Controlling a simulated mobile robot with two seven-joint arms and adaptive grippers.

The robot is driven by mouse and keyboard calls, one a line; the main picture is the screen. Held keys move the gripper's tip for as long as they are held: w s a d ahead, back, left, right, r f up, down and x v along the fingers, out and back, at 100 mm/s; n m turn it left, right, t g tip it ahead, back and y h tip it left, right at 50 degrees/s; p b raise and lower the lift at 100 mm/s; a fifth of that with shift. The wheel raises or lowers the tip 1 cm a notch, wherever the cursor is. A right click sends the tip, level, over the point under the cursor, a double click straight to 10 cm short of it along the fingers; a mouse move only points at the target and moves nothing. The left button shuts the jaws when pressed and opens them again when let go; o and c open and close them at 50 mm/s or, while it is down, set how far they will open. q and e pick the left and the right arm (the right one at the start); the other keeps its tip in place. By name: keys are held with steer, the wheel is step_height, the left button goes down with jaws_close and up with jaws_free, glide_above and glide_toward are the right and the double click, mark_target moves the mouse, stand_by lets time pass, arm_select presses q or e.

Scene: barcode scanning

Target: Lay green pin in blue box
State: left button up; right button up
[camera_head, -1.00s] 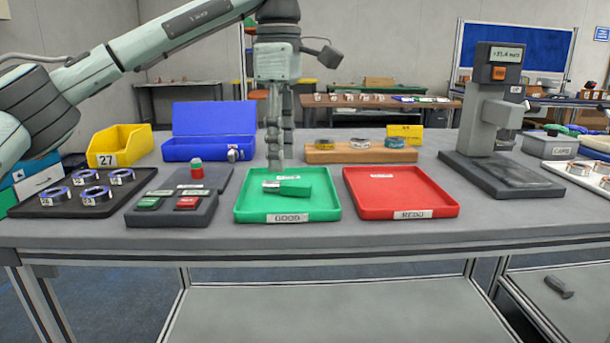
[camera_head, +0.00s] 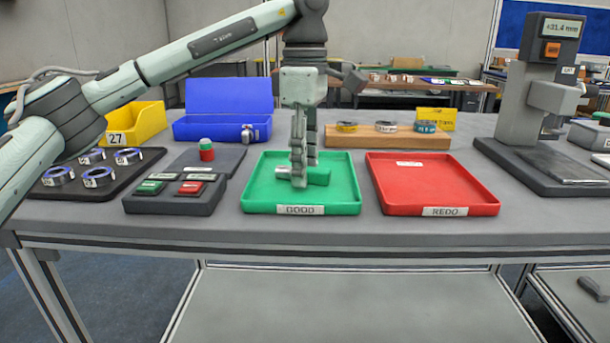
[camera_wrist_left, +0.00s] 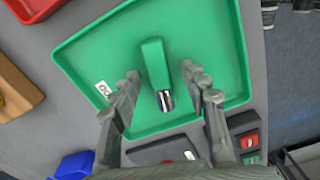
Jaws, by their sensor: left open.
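The green pin (camera_head: 318,176), with a bare metal end, lies in the green tray (camera_head: 352,206) labelled GOOD. My left gripper (camera_head: 299,182) is open and down at the pin, partly hiding it. In the left wrist view the pin (camera_wrist_left: 155,63) shows between the two spread fingers (camera_wrist_left: 165,85), its metal end towards the wrist; I see no grip on it. The blue box (camera_head: 190,131) stands behind and left of the tray with its lid up. A corner of it shows in the left wrist view (camera_wrist_left: 72,167). Its inside is mostly hidden. My right gripper is out of view.
A red tray (camera_head: 430,212) labelled REDO is right of the green tray. A button box (camera_head: 172,208) and a dark pad with a red-green piece (camera_head: 206,149) are left. A wooden block (camera_head: 375,141) with rings stands behind. A yellow bin (camera_head: 143,117) is left of the blue box.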

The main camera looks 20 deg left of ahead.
arm_select(q)
jaws_close()
stand_by(0.3)
